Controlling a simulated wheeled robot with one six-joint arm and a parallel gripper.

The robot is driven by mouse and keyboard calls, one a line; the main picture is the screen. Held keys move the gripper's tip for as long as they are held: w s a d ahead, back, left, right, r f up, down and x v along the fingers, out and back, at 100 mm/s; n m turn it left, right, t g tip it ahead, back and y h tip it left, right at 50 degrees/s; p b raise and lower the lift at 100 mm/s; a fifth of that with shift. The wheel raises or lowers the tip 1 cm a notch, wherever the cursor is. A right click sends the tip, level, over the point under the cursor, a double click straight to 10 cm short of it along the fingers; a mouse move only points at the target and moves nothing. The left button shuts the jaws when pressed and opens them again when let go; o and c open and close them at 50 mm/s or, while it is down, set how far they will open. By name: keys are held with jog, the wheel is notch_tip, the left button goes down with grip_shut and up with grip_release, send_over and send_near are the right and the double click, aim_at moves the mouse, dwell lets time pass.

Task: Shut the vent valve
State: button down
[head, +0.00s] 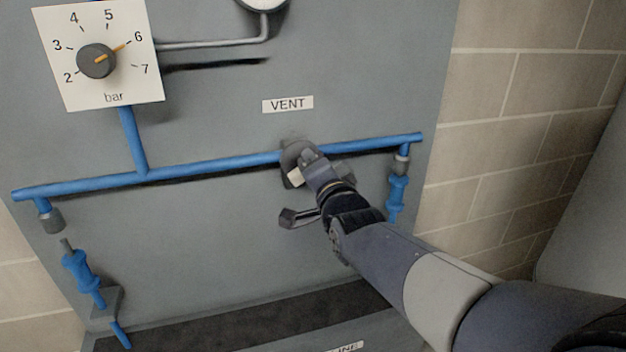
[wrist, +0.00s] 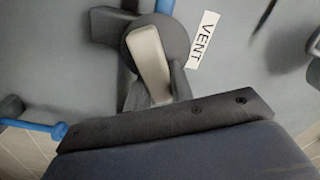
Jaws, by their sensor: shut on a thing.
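The vent valve is a round dark grey hub (head: 297,150) on the blue pipe, below the VENT label (head: 287,104). It also shows in the wrist view (wrist: 177,38), where its pale lever (wrist: 150,58) slants across the hub, at an angle to the label. My gripper (head: 307,163) is at the valve in the head view and covers part of it. In the wrist view my gripper (wrist: 157,86) has a dark finger on each side of the lever's outer end and is shut on it. Only a small pale bit of the lever shows in the head view.
A bar dial (head: 97,61) with its orange mark near 6 is at the upper left. The blue pipe (head: 215,164) crosses the grey panel, with blue fittings (head: 82,277) hanging at both ends. A grey bracket-like part (head: 297,219) projects just below my gripper. A block wall stands at right.

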jog(key=m+b, duration=0.2)
jog(key=m, duration=0.1)
jog(key=f+m+b, duration=0.1)
jog(key=m+b, duration=0.1)
jog(key=shift+d+m, duration=0.1)
jog(key=shift+m, duration=0.3)
dwell(0.4)
jog(key=c, duration=1.2)
grip_release()
jog(key=shift+c, duration=0.2)
